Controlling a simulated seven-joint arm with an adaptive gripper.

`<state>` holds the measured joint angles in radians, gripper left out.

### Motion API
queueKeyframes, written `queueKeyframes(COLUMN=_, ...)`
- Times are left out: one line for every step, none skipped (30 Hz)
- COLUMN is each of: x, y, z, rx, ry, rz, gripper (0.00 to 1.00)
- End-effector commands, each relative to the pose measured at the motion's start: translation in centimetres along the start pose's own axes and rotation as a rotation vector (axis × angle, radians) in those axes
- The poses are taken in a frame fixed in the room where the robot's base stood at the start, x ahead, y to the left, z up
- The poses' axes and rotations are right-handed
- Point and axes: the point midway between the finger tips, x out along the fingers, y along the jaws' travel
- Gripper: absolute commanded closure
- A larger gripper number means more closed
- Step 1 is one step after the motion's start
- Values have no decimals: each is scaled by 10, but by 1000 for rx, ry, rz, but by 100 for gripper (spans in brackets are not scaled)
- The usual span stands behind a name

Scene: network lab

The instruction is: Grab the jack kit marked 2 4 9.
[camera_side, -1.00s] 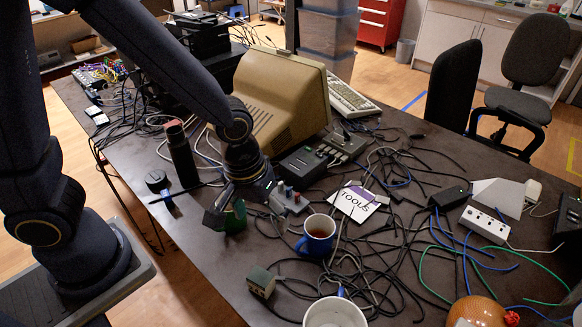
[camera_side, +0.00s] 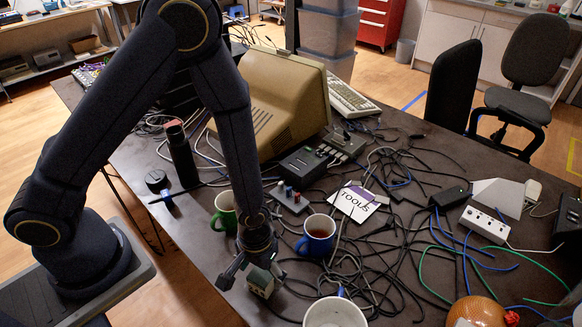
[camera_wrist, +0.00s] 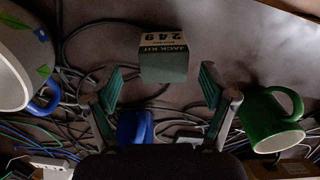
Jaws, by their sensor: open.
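The jack kit is a small grey-green box (camera_side: 261,281) near the front edge of the table. In the wrist view the box (camera_wrist: 164,62) shows a pale label reading "JACK KIT 249". My gripper (camera_side: 252,274) is open and points down at the box in the side view, partly covering it. In the wrist view my gripper (camera_wrist: 167,84) has its two fingers spread to either side, with the box centred just beyond the fingertips. No contact between fingers and box is visible.
A green mug (camera_side: 226,212) stands behind my gripper, a blue mug (camera_side: 318,234) to its right, and a white mug (camera_side: 335,313) at the front. Loose black cables lie around the box. A card reading "TOOLS" (camera_side: 356,202) lies farther back.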

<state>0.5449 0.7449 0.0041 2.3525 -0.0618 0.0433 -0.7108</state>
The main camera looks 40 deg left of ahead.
Motion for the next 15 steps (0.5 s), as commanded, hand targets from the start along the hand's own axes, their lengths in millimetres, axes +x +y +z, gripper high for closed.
queueKeyframes(x=8, y=-2, z=1, rx=-1, ry=-4, rz=-4, gripper=17)
queueKeyframes(x=12, y=-3, z=1, rx=0, ry=-5, rz=-4, gripper=17)
queueKeyframes(x=19, y=-4, z=0, rx=0, ry=-4, rz=-4, gripper=17)
queueKeyframes(x=24, y=-6, z=0, rx=-1, ry=-5, rz=-4, gripper=17)
queueKeyframes(x=29, y=-6, z=0, rx=-2, ry=-4, rz=-3, gripper=17)
queueKeyframes(x=34, y=-5, z=0, rx=-1, ry=-3, rz=-3, gripper=17)
queueKeyframes(x=37, y=-5, z=0, rx=-1, ry=-3, rz=-3, gripper=17)
queueKeyframes(x=40, y=-5, z=0, rx=-1, ry=-3, rz=-3, gripper=17)
queueKeyframes(x=43, y=-5, z=-1, rx=0, ry=-2, rz=-2, gripper=17)
queueKeyframes(x=44, y=-5, z=-1, rx=0, ry=-1, rz=-1, gripper=17)
queueKeyframes(x=46, y=-4, z=-1, rx=0, ry=-1, rz=-1, gripper=17)
queueKeyframes(x=46, y=-4, z=-1, rx=0, ry=-1, rz=-1, gripper=17)
queueKeyframes(x=46, y=-4, z=-1, rx=0, ry=-1, rz=0, gripper=17)
queueKeyframes(x=46, y=-4, z=-1, rx=0, ry=0, rz=0, gripper=17)
queueKeyframes(x=46, y=-4, z=-1, rx=0, ry=0, rz=0, gripper=17)
